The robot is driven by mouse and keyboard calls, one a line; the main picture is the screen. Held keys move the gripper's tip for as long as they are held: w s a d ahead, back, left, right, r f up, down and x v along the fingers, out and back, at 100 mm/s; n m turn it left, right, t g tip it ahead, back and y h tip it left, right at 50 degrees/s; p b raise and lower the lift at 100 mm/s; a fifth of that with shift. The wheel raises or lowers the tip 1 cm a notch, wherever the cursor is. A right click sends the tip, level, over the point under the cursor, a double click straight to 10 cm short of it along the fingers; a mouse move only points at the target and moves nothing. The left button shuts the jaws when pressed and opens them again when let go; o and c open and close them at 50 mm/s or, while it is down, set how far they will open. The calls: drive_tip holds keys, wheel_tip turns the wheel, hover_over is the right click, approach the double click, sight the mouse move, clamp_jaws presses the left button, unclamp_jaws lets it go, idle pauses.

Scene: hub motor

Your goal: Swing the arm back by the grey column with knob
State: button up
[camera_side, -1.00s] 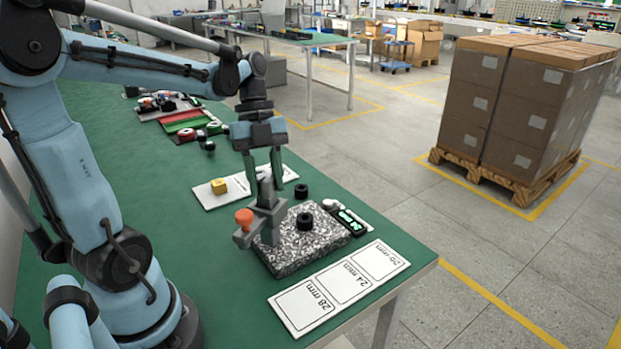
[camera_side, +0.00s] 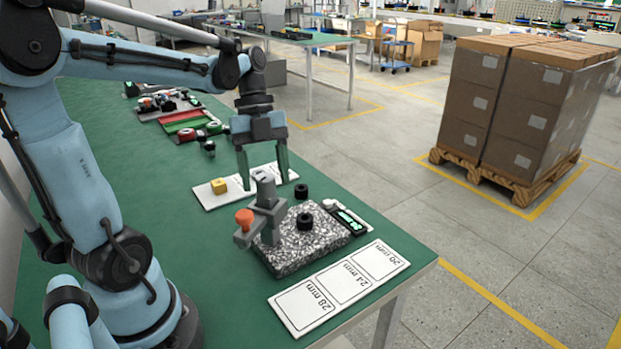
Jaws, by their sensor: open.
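The grey column (camera_side: 267,205) stands upright on a speckled granite block (camera_side: 308,241). An orange knob (camera_side: 244,217) sits at its left side, on a grey arm piece near the column's foot. My gripper (camera_side: 262,176) is open, its two green-grey fingers pointing down with a clear gap between them. It hangs behind and above the column top, and the fingers look apart from it. The fingertips lie in front of the white card with the yellow block in the picture; their exact distance from the column cannot be told.
A black ring (camera_side: 304,221) lies on the granite block, and another (camera_side: 301,191) lies behind it. A dark device with a green display (camera_side: 347,220) is to the right. A white size card (camera_side: 340,287) lies in front. A yellow block (camera_side: 219,186) rests on a white card (camera_side: 205,197).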

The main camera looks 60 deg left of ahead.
drive_tip(key=v, duration=1.1)
drive_tip(key=n+t+y, duration=0.3)
drive_tip(key=n, duration=0.7)
hover_over(284, 203)
wheel_tip(284, 203, down, 7)
drive_tip(key=d+f+n+t+y, duration=0.1)
drive_tip(key=d+f+n+t, duration=0.4)
drive_tip(key=n, duration=0.6)
drive_tip(key=shift+d+f, duration=0.4)
drive_tip(key=shift+d, duration=0.1)
